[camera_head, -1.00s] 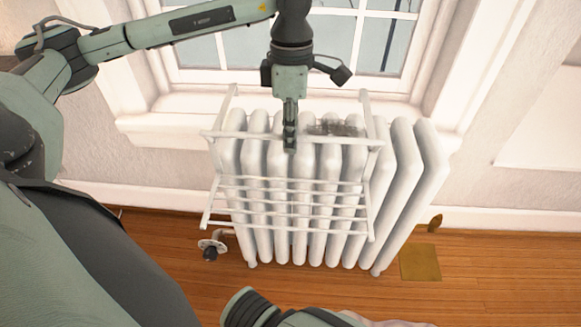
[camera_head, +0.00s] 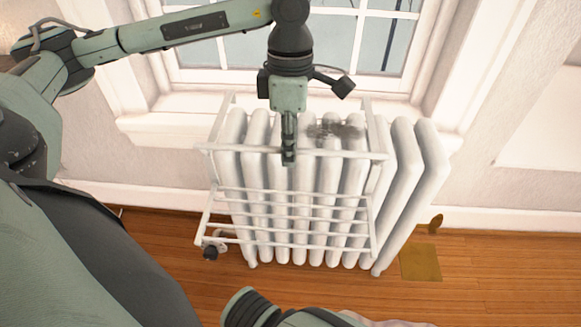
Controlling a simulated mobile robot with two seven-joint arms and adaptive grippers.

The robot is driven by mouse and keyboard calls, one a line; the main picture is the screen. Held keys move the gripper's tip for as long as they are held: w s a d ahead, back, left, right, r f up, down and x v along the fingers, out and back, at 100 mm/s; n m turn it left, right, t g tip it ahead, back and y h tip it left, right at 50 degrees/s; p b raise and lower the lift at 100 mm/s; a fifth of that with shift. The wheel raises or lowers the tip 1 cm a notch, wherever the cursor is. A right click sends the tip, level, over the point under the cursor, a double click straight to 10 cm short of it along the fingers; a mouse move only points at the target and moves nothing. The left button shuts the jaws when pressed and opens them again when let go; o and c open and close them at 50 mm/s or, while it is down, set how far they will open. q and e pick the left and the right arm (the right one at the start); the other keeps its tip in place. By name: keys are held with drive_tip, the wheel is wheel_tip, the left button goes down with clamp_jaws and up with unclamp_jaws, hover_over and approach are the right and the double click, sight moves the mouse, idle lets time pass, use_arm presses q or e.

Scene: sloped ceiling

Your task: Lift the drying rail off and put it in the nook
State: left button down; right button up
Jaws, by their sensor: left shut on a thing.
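The white drying rail (camera_head: 330,153) is a wire frame with a top bar, two arms reaching back and several lower bars. It stands in front of the white ribbed radiator (camera_head: 430,165), its back arms over the radiator's top. My left gripper (camera_head: 289,158) points down and is shut on the top front bar, left of its middle. I cannot tell whether the rail's arms still touch the radiator. My right gripper is out of the picture; only part of that arm shows at the bottom edge. No nook can be made out.
A window with a white sill (camera_head: 190,128) stands behind the radiator. A valve (camera_head: 211,250) sits at the radiator's lower left. A brass-coloured floor plate (camera_head: 420,262) lies at its lower right. The wooden floor (camera_head: 500,270) to the right is clear.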

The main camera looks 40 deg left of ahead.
use_arm(q)
drive_tip(key=s+d, duration=0.5)
drive_tip(key=s, duration=0.3)
drive_tip(key=shift+s+d+r, duration=0.15)
drive_tip(key=shift+s+r, duration=0.2)
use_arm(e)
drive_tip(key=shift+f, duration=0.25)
use_arm(q)
drive_tip(key=shift+b, duration=0.3)
